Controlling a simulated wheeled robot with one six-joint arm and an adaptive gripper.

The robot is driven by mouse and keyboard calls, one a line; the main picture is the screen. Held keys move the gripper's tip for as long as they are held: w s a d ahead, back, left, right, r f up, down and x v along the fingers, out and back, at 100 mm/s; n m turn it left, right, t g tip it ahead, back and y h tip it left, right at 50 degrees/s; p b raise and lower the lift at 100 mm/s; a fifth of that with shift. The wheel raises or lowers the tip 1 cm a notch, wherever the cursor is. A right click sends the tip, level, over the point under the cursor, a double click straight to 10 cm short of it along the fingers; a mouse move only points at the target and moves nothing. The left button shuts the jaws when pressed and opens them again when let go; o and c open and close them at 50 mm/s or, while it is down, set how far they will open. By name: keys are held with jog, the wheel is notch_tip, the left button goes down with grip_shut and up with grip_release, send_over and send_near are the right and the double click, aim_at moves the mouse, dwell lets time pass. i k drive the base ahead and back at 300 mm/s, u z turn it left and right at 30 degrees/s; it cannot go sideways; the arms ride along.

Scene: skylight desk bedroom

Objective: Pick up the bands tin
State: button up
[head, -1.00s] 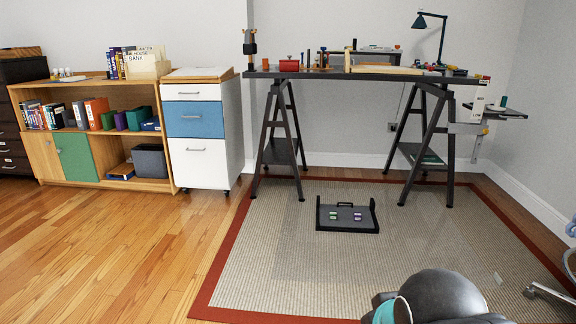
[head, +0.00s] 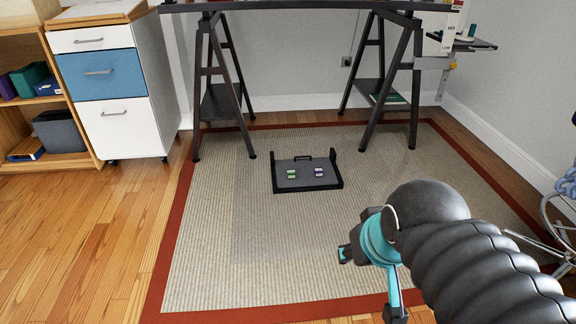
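A black tray (head: 307,187) lies on the rug and holds small pieces: two green ones (head: 291,174) at left and two purple ones (head: 319,173) at right. They are too small for any label to be read, so I cannot tell whether one of them is the bands tin. My gripper (head: 369,283), with teal and black parts, is at the lower right, nearer to me than the tray and apart from it. Its fingers look spread, with nothing seen between them.
A dark desk (head: 290,5) on trestle legs stands behind the tray; its top is mostly out of view. A white and blue drawer cabinet (head: 120,125) and a wooden shelf (head: 70,165) are at left. A chair base (head: 560,232) is at right. The rug (head: 240,255) around the tray is clear.

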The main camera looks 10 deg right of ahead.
aim_at(290, 174)
jog(key=u, duration=0.3)
jog(key=i, duration=0.7)
jog(key=u, duration=0.45)
jog(key=i, duration=1.55)
jog(key=z, duration=0.3)
